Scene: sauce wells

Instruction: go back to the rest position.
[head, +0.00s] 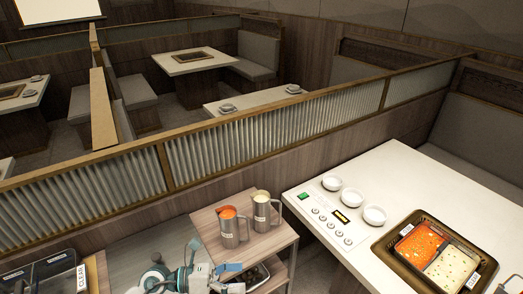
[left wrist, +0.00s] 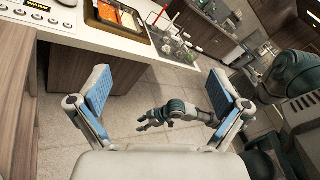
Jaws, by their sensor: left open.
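My left gripper (head: 234,277) is at the bottom centre of the head view, in front of the small wooden cart. It also shows in the left wrist view (left wrist: 160,92), its two blue-padded fingers wide apart with nothing between them. Another arm of mine, with a gripper (left wrist: 148,120) at its end, shows beyond these fingers, over the floor. That gripper is too small to tell whether it is open.
Two metal pitchers, one with orange contents (head: 229,232) and one with pale contents (head: 262,212), stand on the cart (head: 205,222). The white table (head: 400,165) holds three white bowls (head: 352,197) and a two-part pan (head: 385,243). A ribbed partition (head: 270,130) runs behind.

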